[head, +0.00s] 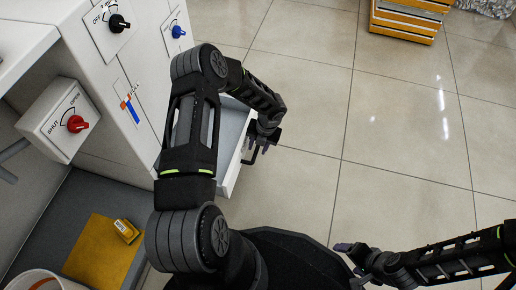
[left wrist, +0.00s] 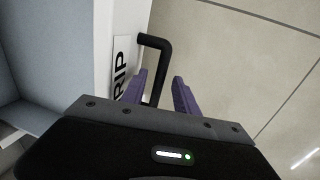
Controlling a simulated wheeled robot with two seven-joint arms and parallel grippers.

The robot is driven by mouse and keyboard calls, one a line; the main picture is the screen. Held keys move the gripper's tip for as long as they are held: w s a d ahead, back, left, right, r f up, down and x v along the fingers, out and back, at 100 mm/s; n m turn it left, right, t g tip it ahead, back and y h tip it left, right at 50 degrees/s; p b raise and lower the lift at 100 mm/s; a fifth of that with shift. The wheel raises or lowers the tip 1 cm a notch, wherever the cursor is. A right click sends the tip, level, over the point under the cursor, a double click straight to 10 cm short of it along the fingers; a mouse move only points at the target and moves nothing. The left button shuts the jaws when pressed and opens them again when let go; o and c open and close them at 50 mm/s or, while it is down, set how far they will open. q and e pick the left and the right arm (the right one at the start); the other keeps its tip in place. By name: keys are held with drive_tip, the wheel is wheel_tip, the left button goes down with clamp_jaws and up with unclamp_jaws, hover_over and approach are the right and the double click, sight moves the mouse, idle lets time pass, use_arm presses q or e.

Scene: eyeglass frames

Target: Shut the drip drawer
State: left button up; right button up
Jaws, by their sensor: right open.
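The drip drawer (head: 231,121) stands pulled out of the white cabinet in the head view, its grey inside showing, partly hidden by my left arm. Its white front carries a label ending in "RIP" (left wrist: 120,67) and a black bar handle (left wrist: 157,58) in the left wrist view. My left gripper (left wrist: 160,88) is at the handle with its purple fingers apart. The handle bar runs down between them, nearer the left finger; I cannot tell whether it touches. In the head view my left gripper (head: 262,143) is beside the drawer front. My right gripper (head: 352,256) is open and empty over the floor.
The cabinet has a black knob (head: 118,23), a blue knob (head: 178,32), a red knob (head: 76,124) and an orange-and-blue slider (head: 130,106). The tiled floor right of the drawer is clear.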

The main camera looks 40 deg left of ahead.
use_arm(q)
clamp_jaws()
idle(0.4)
idle(1.1)
